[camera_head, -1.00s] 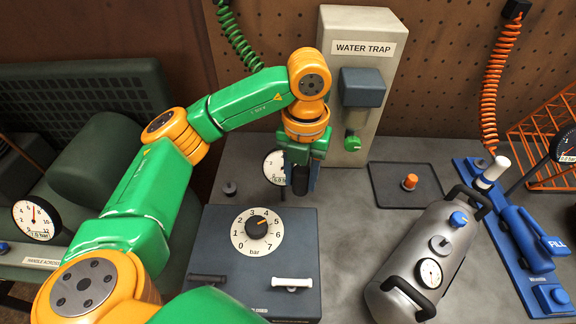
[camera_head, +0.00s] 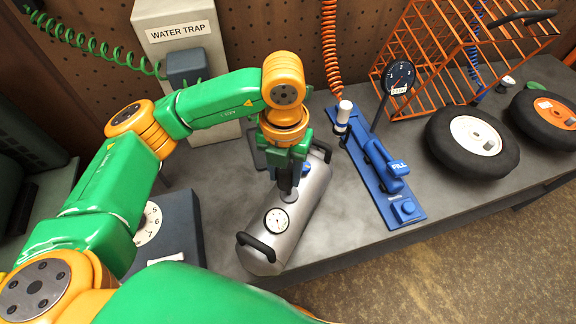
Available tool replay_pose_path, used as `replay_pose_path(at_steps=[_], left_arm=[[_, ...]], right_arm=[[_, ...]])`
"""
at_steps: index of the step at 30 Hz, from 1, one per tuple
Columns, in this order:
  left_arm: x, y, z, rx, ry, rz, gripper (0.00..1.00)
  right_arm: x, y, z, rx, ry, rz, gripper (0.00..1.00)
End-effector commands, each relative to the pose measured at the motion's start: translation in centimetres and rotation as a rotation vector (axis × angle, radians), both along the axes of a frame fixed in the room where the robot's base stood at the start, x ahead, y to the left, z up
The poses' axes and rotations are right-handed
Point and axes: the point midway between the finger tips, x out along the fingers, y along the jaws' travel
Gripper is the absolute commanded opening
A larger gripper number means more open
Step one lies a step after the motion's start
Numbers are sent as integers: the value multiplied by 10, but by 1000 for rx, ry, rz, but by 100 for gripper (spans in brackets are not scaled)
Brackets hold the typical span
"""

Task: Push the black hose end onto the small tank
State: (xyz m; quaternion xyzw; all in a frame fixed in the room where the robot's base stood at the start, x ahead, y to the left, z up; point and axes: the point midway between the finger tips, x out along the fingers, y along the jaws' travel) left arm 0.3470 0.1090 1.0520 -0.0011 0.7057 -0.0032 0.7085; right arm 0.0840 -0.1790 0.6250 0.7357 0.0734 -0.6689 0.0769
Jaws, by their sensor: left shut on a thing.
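The small tank (camera_head: 305,208) is a silver cylinder with black handles, a round gauge and a blue knob, lying at a slant on the bench. My left gripper (camera_head: 286,183) is above the middle of it, pointing down and shut on a dark piece, the black hose end (camera_head: 287,194). The hose end is right over the tank's top fitting, which it and the gripper mostly hide. I cannot tell whether it is seated on the fitting or just above it. My right gripper is not in view.
A blue fill station (camera_head: 378,165) with a gauge (camera_head: 398,78) stands right of the tank. An orange wire cage (camera_head: 440,50) and two wheels (camera_head: 470,145) are farther right. The water trap (camera_head: 180,35) and the dial box (camera_head: 180,230) stand left. The bench between tank and fill station is clear.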

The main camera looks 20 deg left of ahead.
Motion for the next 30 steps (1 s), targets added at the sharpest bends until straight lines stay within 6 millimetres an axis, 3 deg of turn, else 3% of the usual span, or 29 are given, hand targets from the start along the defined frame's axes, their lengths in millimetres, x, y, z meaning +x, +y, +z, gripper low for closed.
replay_pose_path(at_steps=[1,6,30], left_arm=[[0,0,-13,-1,0,0,0],[0,0,-30,-1,-1,0,0],[0,-1,-29,-1,-1,0,0]], right_arm=[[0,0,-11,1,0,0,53],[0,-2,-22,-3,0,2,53],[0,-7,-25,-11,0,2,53]])
